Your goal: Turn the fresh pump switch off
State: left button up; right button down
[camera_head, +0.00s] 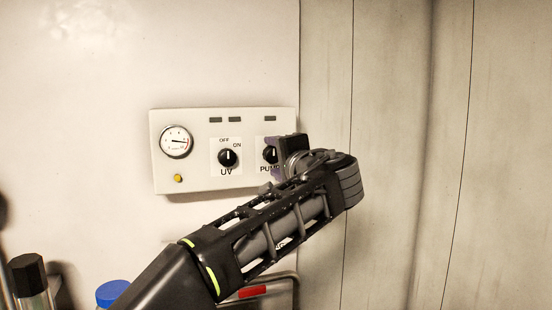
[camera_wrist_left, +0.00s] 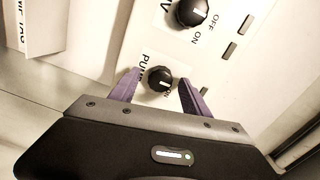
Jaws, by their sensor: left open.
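The pump switch is a black round knob (camera_head: 270,154) with a white mark, above the partly covered label "PUMP" on the white control panel (camera_head: 196,189). In the left wrist view the pump knob (camera_wrist_left: 159,78) lies between the two purple fingers of my left gripper (camera_wrist_left: 157,88). The fingers are apart, one on each side of the knob; I cannot tell if they touch it. In the head view my left gripper (camera_head: 274,158) is at the panel's right end and hides part of the pump label. My right gripper is not in view.
The UV knob (camera_head: 228,157) is left of the pump knob and also shows in the left wrist view (camera_wrist_left: 192,12). A gauge (camera_head: 176,142) and yellow button (camera_head: 178,178) sit on the panel's left. A blue-capped bottle (camera_head: 112,291) stands below.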

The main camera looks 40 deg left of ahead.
pick_arm(q)
jog(key=shift+s+d, duration=0.2)
jog(key=shift+d, duration=0.2)
jog(key=p+v, duration=0.7)
dwell(0.3)
dwell(0.4)
